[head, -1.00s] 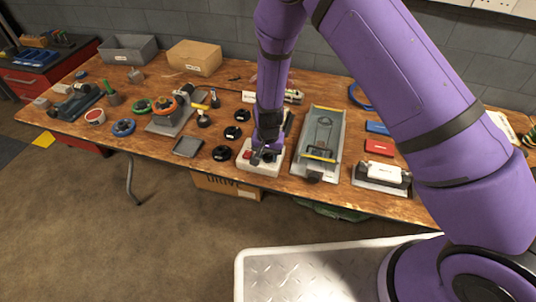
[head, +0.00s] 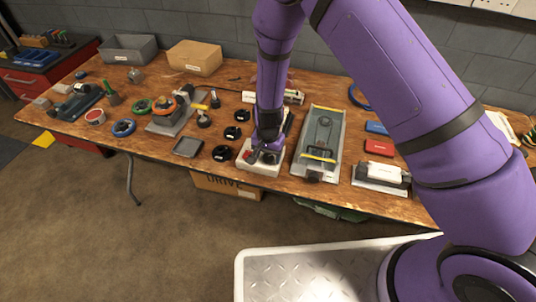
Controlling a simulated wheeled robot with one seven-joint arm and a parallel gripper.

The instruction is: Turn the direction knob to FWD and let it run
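A small pale control box (head: 261,168) with a red part (head: 248,155) at its left sits near the front edge of the wooden bench. My gripper (head: 266,157) points down onto the top of this box, to the right of the red part. The direction knob is hidden or too small to make out under my gripper. I cannot tell whether the fingers touch or grip it.
A grey tray-like fixture (head: 306,158) with yellow strips stands close to the right. Several black round parts (head: 221,153) lie to the left, with a dark square plate (head: 188,147) beyond them. A red block (head: 379,147) and a blue block (head: 377,128) lie farther right.

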